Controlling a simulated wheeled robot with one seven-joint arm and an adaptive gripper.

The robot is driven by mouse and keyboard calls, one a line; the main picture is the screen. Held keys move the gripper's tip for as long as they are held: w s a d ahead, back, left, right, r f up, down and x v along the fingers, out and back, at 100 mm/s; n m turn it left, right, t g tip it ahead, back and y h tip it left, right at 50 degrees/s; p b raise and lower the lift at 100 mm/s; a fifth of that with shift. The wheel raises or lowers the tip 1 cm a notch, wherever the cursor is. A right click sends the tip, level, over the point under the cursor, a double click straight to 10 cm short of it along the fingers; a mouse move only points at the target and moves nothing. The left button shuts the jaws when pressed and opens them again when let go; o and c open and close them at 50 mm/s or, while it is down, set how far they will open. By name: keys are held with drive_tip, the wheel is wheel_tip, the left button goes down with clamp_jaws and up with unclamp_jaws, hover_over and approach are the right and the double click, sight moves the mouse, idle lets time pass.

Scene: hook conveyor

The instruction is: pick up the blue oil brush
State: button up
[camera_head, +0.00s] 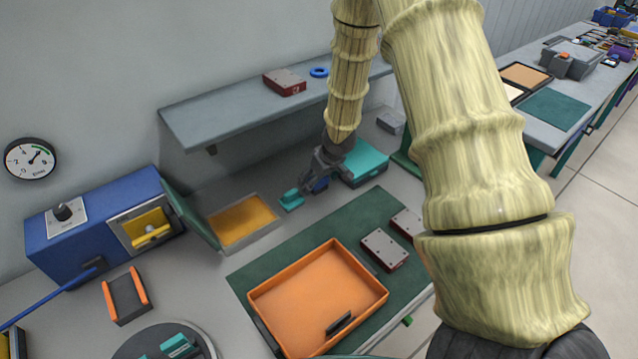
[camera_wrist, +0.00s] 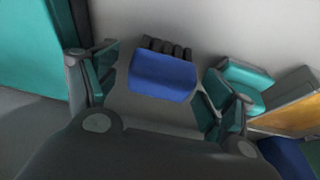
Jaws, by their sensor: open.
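The blue oil brush (camera_wrist: 163,76) shows in the wrist view as a blue block with dark bristles along its upper edge. It sits between the two spread fingers of my gripper (camera_wrist: 158,84), with a gap visible on each side. In the head view my gripper (camera_head: 306,184) is low over the grey bench, and a small part of the blue brush (camera_head: 321,185) shows beside the fingers. My gripper is open and holds nothing. The brush's underside and its contact with the bench are hidden.
A teal piece (camera_head: 291,200) lies just left of my gripper; it also shows in the wrist view (camera_wrist: 243,82). A teal box (camera_head: 364,163) stands close on the right. A yellow-filled tray (camera_head: 243,222) and an orange tray (camera_head: 318,296) are nearer. A shelf (camera_head: 225,108) overhangs behind.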

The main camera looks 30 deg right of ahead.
drive_tip(key=c, duration=1.1)
drive_tip(key=shift+w, duration=0.1)
drive_tip(key=shift+r+b, duration=0.4)
drive_tip(key=shift+r, duration=1.15)
drive_tip(key=s+b, duration=0.2)
drive_tip(key=s, duration=0.3)
drive_tip(key=s+a+r+b, duration=0.1)
drive_tip(key=s, duration=0.4)
drive_tip(key=s+a+b, duration=0.1)
drive_tip(key=s+b, duration=0.1)
drive_tip(key=s, duration=0.4)
drive_tip(key=shift+a+r+b, duration=0.2)
drive_tip(key=shift+r+b, duration=0.15)
drive_tip(key=shift+r, duration=0.05)
drive_tip(key=o, duration=0.4)
drive_tip(key=shift+c, duration=1.4)
